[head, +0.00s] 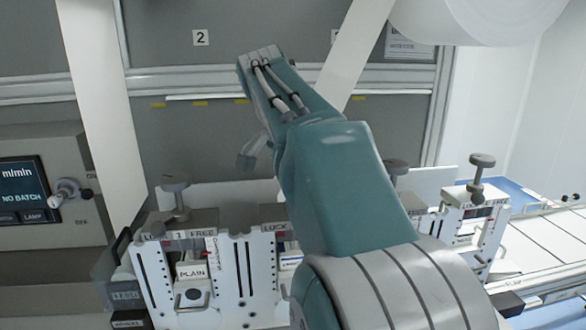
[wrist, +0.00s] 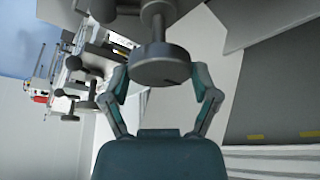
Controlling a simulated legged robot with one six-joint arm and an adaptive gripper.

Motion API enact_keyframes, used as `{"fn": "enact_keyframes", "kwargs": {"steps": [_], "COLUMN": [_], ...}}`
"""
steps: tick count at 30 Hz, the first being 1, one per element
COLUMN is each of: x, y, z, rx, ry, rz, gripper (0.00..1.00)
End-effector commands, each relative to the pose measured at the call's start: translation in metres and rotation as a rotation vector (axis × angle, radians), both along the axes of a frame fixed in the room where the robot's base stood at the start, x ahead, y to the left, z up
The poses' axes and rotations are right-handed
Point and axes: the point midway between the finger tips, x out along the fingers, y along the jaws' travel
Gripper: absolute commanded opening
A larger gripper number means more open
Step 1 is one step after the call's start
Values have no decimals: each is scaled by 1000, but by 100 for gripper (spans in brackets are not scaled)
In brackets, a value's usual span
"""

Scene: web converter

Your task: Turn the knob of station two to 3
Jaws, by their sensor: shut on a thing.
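In the wrist view, the two fingers of my gripper (wrist: 160,76) stand either side of a round grey knob (wrist: 161,58) on a short stem, and are shut on it. In the head view my teal arm covers the middle. A grey part (head: 248,156) shows beside it, perhaps a gripper finger. A "2" sign (head: 200,38) hangs on the back wall. Below it is a white station (head: 144,262) with a grey knob (head: 175,184), LOCK and FREE labels and a red-marked scale (head: 212,250). Which knob is held, and its setting, I cannot tell.
A control panel (head: 40,190) with a screen and a lever stands at left. A white web strip (head: 95,110) runs down left of the arm; another (head: 352,50) passes behind it. More knobbed stations (head: 482,225) stand at right. A white roll (head: 480,15) hangs top right.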

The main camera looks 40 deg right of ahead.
Motion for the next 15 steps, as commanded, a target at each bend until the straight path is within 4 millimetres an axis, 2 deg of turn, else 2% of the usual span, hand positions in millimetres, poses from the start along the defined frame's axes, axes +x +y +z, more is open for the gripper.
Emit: {"fn": "enact_keyframes", "kwargs": {"steps": [2, 3, 4, 15], "x": [1, 1, 1, 0], "y": [1, 1, 1, 0], "z": [-3, -3, -2, -1], "rx": [5, 5, 5, 1], "ry": [4, 4, 4, 1], "rz": [2, 2, 2, 2], "gripper": [30, 91, 100, 100]}}
